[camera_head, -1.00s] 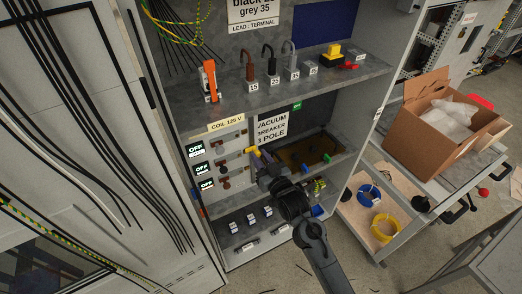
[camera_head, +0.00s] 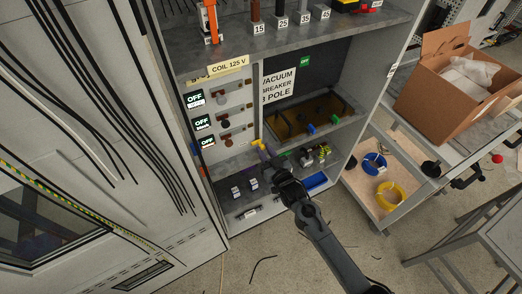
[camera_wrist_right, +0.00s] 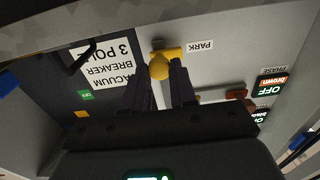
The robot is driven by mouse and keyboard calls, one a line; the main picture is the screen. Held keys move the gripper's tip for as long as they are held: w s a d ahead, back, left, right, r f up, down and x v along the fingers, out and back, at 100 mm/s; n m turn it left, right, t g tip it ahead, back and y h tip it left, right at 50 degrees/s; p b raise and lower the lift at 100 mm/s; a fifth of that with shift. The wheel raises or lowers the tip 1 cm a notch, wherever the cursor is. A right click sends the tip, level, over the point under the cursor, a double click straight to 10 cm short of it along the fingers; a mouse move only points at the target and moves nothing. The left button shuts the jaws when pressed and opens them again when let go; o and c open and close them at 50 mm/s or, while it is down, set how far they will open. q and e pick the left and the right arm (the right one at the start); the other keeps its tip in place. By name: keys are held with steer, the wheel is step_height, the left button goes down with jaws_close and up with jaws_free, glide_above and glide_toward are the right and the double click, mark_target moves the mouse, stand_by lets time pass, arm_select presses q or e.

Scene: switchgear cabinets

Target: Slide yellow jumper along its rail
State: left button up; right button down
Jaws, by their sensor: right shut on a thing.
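The yellow jumper (camera_head: 257,145) is at the right edge of the breaker panel, about level with the lowest OFF display. In the right wrist view the jumper (camera_wrist_right: 159,65) has a rounded knob and a short bar, close beside the PARK label (camera_wrist_right: 200,46). My right gripper (camera_head: 264,156) is shut on the knob, with dark fingers on both sides of it. The rail itself cannot be made out clearly. My left gripper is not in view.
Brown and grey knobs and OFF displays (camera_head: 195,98) sit left of the jumper. A brown tray (camera_head: 290,122) with blue and green pieces lies to the right. Small modules (camera_head: 243,189) stand on the shelf below. A cart with a cardboard box (camera_head: 445,80) stands right.

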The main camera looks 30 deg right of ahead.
steer(key=shift+s+f, duration=0.1)
steer(key=shift+f, duration=0.25)
steer(key=c, duration=1.4)
jaws_free()
steer(key=o, duration=0.5)
steer(key=shift+r, duration=0.1)
steer(key=shift+s+r, duration=0.1)
steer(key=shift+s, duration=0.5)
steer(key=s+p, duration=0.2)
steer(key=s, duration=0.7)
steer(key=shift+s+d, duration=0.15)
steer(key=shift+s, duration=0.1)
